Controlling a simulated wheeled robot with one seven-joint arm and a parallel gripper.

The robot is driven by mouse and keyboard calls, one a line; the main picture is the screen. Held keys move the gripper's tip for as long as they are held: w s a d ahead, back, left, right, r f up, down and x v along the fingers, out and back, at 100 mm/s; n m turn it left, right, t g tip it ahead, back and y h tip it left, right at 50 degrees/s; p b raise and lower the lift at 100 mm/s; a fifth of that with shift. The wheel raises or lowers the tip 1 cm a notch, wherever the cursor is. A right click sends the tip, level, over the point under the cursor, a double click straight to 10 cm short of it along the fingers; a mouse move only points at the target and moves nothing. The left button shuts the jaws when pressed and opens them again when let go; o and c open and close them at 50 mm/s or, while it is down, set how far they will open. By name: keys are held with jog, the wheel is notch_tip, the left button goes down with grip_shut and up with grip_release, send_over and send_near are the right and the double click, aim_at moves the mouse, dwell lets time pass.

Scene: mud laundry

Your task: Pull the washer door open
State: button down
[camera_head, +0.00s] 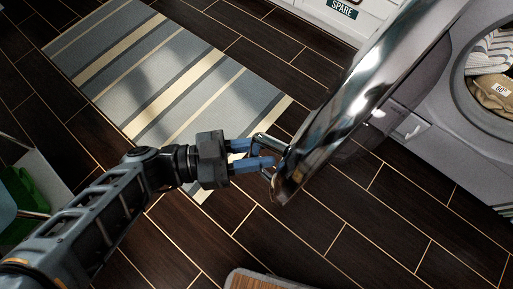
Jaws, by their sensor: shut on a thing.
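The washer door (345,95) is a shiny chrome-rimmed round door, seen nearly edge-on. It stands swung out from the grey washer (437,75) at the right. The drum opening shows at the upper right, with striped and tan laundry (495,92) inside. My gripper (262,155) reaches in from the left, and its blue fingers are shut on the door's handle (270,142) at the lower left edge of the rim. The door hides part of the washer front.
A striped rug (165,70) lies on the dark plank floor behind my arm. A white cabinet with a "SPARE" label (342,8) stands at the top. A wood-topped item (262,281) is at the bottom edge, and a green item (25,190) is at the left. Floor below the door is clear.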

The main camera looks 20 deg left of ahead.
jog(key=shift+f, duration=0.15)
jog(key=c, duration=1)
grip_release()
jog(key=v, duration=0.7)
jog(key=shift+a, duration=0.3)
jog(key=shift+s, duration=0.2)
